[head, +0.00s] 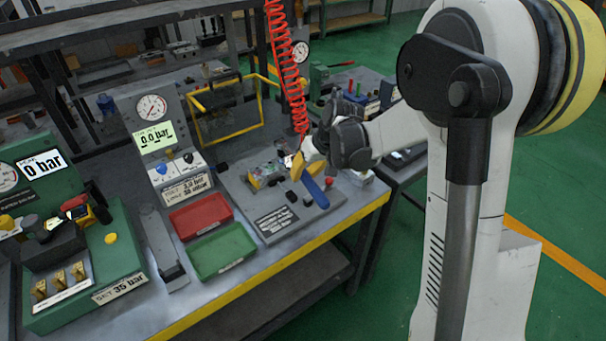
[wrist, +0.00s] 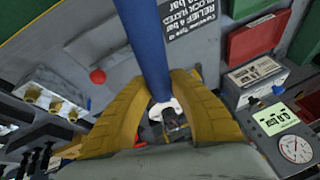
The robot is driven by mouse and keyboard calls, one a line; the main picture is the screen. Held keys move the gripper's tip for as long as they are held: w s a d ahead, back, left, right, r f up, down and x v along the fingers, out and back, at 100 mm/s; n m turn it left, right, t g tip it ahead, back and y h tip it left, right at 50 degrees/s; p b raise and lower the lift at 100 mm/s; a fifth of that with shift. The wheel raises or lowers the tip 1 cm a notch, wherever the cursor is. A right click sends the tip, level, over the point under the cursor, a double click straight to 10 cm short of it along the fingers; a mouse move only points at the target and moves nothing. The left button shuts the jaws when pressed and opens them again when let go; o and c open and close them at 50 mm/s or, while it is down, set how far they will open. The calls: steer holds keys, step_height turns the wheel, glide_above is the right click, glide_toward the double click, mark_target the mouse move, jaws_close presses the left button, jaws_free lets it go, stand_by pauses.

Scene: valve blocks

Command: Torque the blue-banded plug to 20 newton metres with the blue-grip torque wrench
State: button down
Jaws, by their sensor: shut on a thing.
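My gripper (head: 306,168) is above the grey plate on the bench, with its yellow fingers closed around a torque wrench with a blue grip (head: 316,191). In the wrist view the fingers (wrist: 158,80) lie on both sides of the blue grip (wrist: 148,40). The wrench's silver end (wrist: 163,108) shows between the fingers, over a small dark part (wrist: 172,126). I cannot tell whether they touch. A small metal block (head: 266,176) sits on the plate left of my gripper. I cannot make out the blue-banded plug.
A red tray (head: 201,216) and a green tray (head: 221,251) lie left of the plate. A gauge panel (head: 155,125) reading 0.0 bar stands behind them. A red coiled hose (head: 285,70) hangs close behind my gripper. A green test unit (head: 110,262) is at the far left.

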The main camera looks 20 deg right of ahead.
steer(key=shift+f+b, duration=1.05)
steer(key=shift+f, duration=0.2)
stand_by(0.4)
steer(key=shift+a+m+h, duration=0.4)
steer(key=shift+a+m, duration=0.5)
steer(key=shift+a, duration=0.4)
steer(key=shift+a+m+t+h, duration=0.3)
steer(key=shift+a+m, duration=0.6)
steer(key=shift+a, duration=0.3)
steer(key=shift+d, duration=0.1)
steer(key=shift+d+n+y, duration=0.4)
steer(key=shift+d+n, duration=0.5)
steer(key=shift+d, duration=0.3)
